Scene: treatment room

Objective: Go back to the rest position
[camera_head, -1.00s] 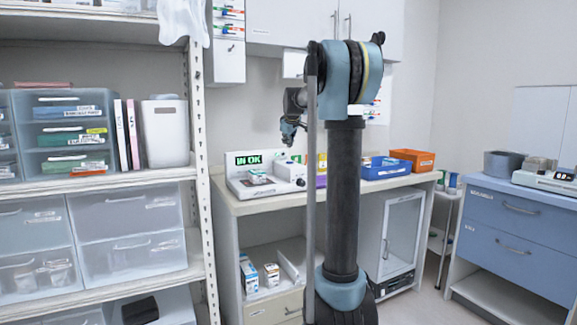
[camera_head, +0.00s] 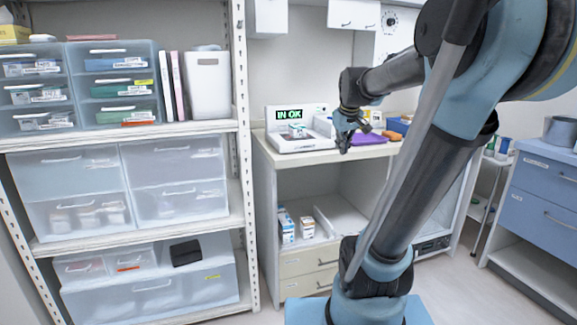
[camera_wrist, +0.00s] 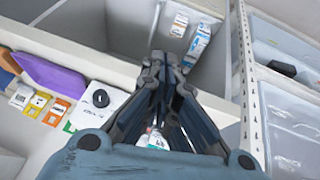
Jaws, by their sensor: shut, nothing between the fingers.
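My gripper (camera_head: 345,145) is at the end of my arm, just in front of the counter edge. It hangs to the right of the white scale-like device (camera_head: 285,145), whose green display reads "IN OK". A small box (camera_head: 297,131) stands on that device. In the wrist view my gripper (camera_wrist: 160,68) points toward the cabinet below the counter. Its fingers are together, with nothing between them. The fingers hide part of the counter behind them.
A shelf unit with clear drawers (camera_head: 68,175) stands on the left, its white post (camera_head: 243,130) near the counter. A purple item (camera_head: 370,138) lies on the counter (camera_head: 262,150). Small boxes (camera_head: 287,228) stand in the open cabinet. Blue drawers (camera_head: 540,180) are on the right.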

